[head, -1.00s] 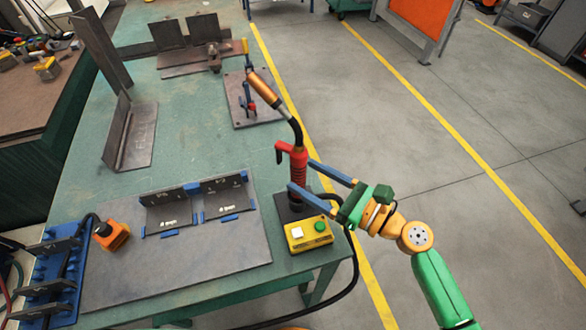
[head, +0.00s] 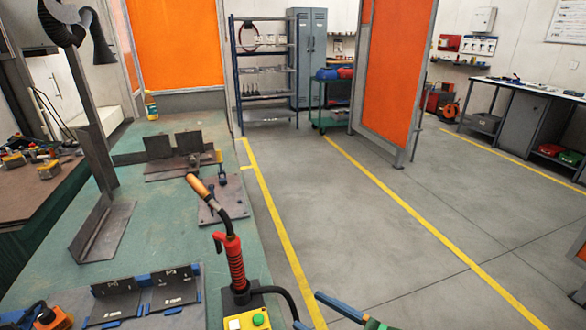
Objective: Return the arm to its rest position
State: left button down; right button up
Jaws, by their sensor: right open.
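My right gripper (head: 308,310) is at the bottom edge, with only its blue fingers and a bit of green showing. The fingers are apart with nothing between them. The welding torch (head: 236,262), with a red ribbed handle, black neck and copper-coloured nozzle, stands upright in its stand at the right edge of the green table. The gripper is to the right of the torch and clear of it. Most of my right arm is out of the picture. My left gripper does not show.
The green table (head: 150,235) carries angle-shaped steel parts (head: 103,228), a fixture plate (head: 216,203) and a yellow button box (head: 246,319). A black cable runs beside the gripper. The floor to the right is open, with yellow lines. Orange screens (head: 393,80) stand farther back.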

jog(key=s+d+f+n+g+h, duration=0.1)
jog(key=s+d+f+n+h, duration=0.15)
jog(key=f, duration=0.65)
jog(key=s+d+f+n+g+h, duration=0.1)
jog(key=d+f+n+h, duration=0.25)
jog(key=f, duration=0.45)
jog(key=s+d+f+n+g+h, duration=0.1)
jog(key=d+f+n+h, duration=0.15)
jog(key=f, duration=0.65)
jog(key=s+d+f+n+g+h, duration=0.1)
jog(key=s+f+n+g, duration=0.1)
jog(key=s+f+n, duration=0.3)
jog(key=s+d+f+n+g+h, duration=0.2)
jog(key=s+f+n, duration=0.3)
jog(key=s, duration=0.7)
jog(key=s+d+f+n+g+h, duration=0.1)
jog(key=s+f+n+g+h, duration=0.1)
jog(key=s+f+n, duration=0.3)
jog(key=s+n, duration=0.4)
jog(key=shift+s+d, duration=0.2)
jog(key=shift+d, duration=0.2)
